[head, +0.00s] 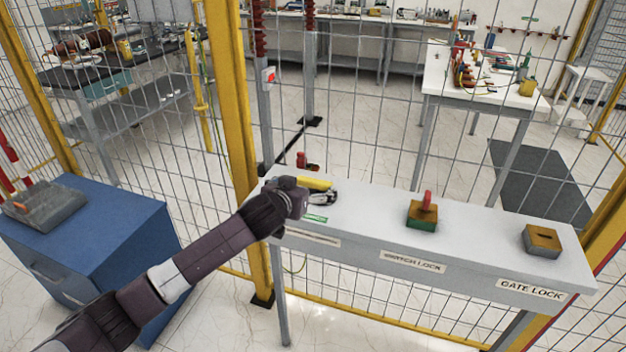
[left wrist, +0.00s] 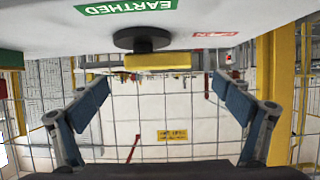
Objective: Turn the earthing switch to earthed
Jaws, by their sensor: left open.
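The earthing switch handle is a yellow bar (head: 314,183) on the left end of the white panel bench. In the left wrist view the yellow bar (left wrist: 158,61) sits on a round black base, crosswise in the picture. A green EARTHED label (left wrist: 125,6) and a red label (left wrist: 215,34) flank the base; the green label (head: 315,218) also shows in the head view. My left gripper (head: 320,194) is at the handle; in the wrist view its open fingers (left wrist: 163,88) stand either side of the bar, apart from it. My right gripper is out of view.
On the bench (head: 370,205) stand a green block with a red key (head: 424,212) by SWITCH LOCK and a brown block (head: 541,241) by GATE LOCK. Yellow-framed mesh fencing (head: 232,100) runs behind the bench. A blue cabinet (head: 90,240) stands at left.

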